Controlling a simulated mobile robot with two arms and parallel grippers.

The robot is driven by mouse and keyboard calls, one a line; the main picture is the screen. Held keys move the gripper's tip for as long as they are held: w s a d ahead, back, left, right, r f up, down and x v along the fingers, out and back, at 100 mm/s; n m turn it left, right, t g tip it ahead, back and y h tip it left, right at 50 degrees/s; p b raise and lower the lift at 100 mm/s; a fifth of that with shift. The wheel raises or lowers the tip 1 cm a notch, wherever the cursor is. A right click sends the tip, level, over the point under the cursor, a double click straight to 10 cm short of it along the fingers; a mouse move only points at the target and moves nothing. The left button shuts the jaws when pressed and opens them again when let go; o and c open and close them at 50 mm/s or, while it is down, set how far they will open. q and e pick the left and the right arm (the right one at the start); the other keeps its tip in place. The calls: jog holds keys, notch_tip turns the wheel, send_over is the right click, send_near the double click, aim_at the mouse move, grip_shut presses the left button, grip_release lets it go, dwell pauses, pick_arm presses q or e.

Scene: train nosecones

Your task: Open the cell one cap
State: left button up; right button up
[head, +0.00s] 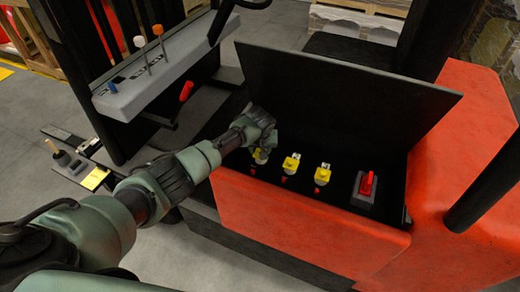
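Three yellow caps with pale tops sit in a row in the open black compartment of a red vehicle: a left cap (260,156), a middle cap (291,164) and a right cap (323,173). No readable label shows which is cell one. Red parts show just below them. My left gripper (264,134) is above and close to the left cap and partly covers it. I cannot tell whether it touches the cap, and its fingers are too small and dark to read. My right gripper is out of view.
A black lid (345,95) stands raised behind the caps. A red switch (366,185) on a grey block is at the compartment's right. The red body wall (290,220) borders the compartment in front.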

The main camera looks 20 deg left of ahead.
pick_arm(q)
jog(key=shift+w+a+f, duration=0.1)
jog(key=shift+w+f, duration=0.05)
jog(key=shift+f, duration=0.2)
jog(key=shift+r, duration=0.1)
grip_shut()
jog(key=g+b, duration=0.1)
jog(key=b, duration=0.5)
jog(key=w+g+b, duration=0.1)
jog(key=b, duration=0.5)
jog(key=w+r+g+b, duration=0.1)
jog(key=b, duration=0.5)
jog(key=shift+w+g, duration=0.15)
jog(key=shift+g, duration=0.25)
jog(key=shift+r+b, duration=0.15)
jog(key=shift+b, duration=0.35)
